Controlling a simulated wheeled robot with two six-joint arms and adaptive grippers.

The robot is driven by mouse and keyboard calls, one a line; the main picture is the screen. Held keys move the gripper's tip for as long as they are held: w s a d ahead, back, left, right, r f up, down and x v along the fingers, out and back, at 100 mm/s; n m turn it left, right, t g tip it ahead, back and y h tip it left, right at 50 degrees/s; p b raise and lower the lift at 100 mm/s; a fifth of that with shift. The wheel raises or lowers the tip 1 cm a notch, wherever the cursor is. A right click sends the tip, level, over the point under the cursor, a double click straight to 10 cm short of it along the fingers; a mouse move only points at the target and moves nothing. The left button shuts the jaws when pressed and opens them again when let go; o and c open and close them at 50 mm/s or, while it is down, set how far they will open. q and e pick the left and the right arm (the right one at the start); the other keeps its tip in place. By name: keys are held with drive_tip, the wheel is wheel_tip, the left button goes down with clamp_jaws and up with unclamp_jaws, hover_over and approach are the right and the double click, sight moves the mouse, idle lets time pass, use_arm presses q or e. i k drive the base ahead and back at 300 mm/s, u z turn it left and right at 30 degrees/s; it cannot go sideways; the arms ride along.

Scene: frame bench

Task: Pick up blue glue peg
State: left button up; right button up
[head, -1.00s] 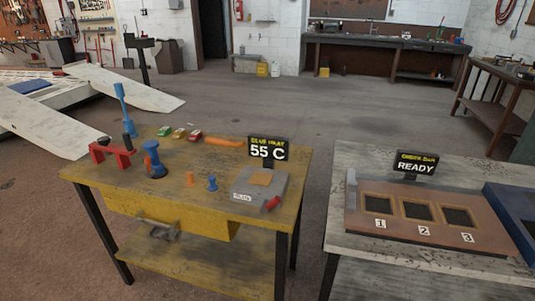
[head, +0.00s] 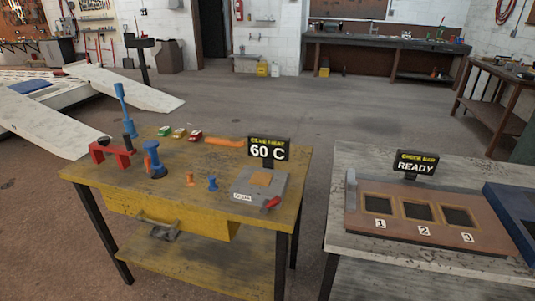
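A small blue peg (head: 212,183) stands upright on the yellow workbench (head: 225,205), just left of the grey glue heater. A similar orange peg (head: 190,179) stands to its left. The glue heater (head: 246,186) has an orange patch on top, a red lever at its right front and a sign (head: 268,150) reading 60 C. A larger blue tool (head: 153,160) stands further left on the bench. Neither of my grippers is in view.
A red stand (head: 110,153) and a tall blue-handled tool (head: 121,100) are at the bench's left. Small toy-like cars (head: 179,133) and an orange piece (head: 224,142) lie at the back. A grey table (head: 365,252) to the right holds a checker board (head: 395,228) with numbered wells and a READY sign.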

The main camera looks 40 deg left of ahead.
sight(213, 186)
drive_tip(key=u, duration=1.65)
